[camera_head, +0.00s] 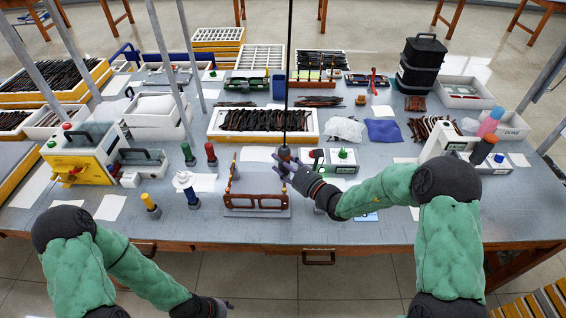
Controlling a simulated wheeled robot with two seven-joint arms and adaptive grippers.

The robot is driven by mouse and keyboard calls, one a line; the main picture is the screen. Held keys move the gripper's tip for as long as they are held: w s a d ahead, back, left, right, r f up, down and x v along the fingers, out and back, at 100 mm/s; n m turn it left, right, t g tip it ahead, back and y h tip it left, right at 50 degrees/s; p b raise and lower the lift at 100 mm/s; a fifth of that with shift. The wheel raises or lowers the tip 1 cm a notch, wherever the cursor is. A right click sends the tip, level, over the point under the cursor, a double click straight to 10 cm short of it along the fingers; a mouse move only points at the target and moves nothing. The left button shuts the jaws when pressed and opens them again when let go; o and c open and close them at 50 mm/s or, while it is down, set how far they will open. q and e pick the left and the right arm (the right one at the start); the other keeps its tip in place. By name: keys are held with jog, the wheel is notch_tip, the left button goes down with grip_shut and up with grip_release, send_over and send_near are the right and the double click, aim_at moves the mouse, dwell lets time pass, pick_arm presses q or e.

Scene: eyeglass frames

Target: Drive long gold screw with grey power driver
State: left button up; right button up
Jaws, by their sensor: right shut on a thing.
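The grey power driver (284,152) hangs upright on a dark vertical rod or cord at the middle of the table. My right gripper (284,167) reaches in from the right and is shut on the driver's lower part, which the fingers partly hide. A brown eyeglass frame (256,202) stands in a holder near the front edge, just below and left of my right gripper. The long gold screw is too small to make out. My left gripper (212,306) is low at the bottom edge, in front of the table; its fingers are unclear.
Yellow (150,205), red (210,153) and green (188,154) handled tools stand left of the frame. A yellow-and-white machine (82,152) is at left. A white tray of dark frames (262,122) lies behind the driver. A white box with a green knob (343,158) stands right of it.

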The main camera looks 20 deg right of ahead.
aim_at(286, 176)
jog(key=shift+d+f+b, duration=0.1)
jog(key=shift+f+b, duration=1.65)
jog(key=shift+f, duration=0.7)
jog(key=shift+s+f, duration=0.1)
jog(key=shift+f, duration=1.05)
dwell(3.8)
jog(key=shift+r, duration=0.2)
